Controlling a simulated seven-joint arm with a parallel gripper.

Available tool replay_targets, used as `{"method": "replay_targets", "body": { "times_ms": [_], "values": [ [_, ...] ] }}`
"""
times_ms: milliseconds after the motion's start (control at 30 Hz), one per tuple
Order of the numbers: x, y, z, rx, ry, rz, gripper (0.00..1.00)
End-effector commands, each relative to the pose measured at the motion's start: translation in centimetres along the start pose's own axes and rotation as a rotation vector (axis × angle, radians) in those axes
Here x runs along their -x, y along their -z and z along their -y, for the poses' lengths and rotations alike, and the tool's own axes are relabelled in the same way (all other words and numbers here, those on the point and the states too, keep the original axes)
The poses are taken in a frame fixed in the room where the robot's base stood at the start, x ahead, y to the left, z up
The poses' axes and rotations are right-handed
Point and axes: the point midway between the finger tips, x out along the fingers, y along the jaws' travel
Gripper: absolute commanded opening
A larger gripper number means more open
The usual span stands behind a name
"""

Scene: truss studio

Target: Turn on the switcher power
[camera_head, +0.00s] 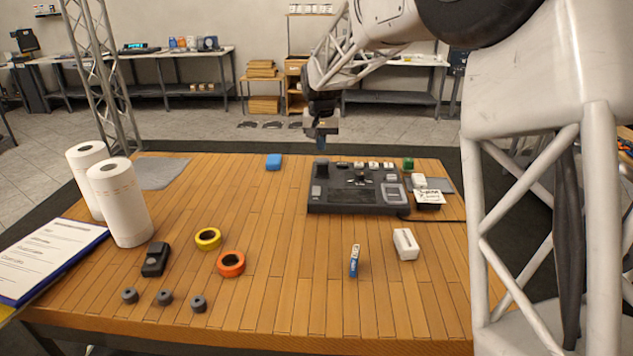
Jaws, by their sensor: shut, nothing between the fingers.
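The switcher (358,197) is a dark console with knobs, a row of pale buttons and a light grey pad. It lies flat at the back right of the wooden table. My gripper (321,146) is shut and empty, pointing down above the back left part of the switcher. It appears apart from the console, though the exact gap is hard to tell. The power control and whether it is on are too small to make out.
In front lie a white box (405,244) and a blue-white tube (354,261). Tape rolls (231,264), paper rolls (120,203) and a clipboard (45,258) are left. The table's centre is clear.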

Motion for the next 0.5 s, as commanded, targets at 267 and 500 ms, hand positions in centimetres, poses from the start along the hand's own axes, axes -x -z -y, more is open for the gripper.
{"method": "replay_targets", "body": {
  "times_ms": [267, 500],
  "values": [
    [-1.3, 1.7, 1.5, 0.001, -0.001, 0.004, 0.00],
    [-1.4, 1.8, 1.6, 0.001, -0.001, 0.004, 0.00]
  ]
}}
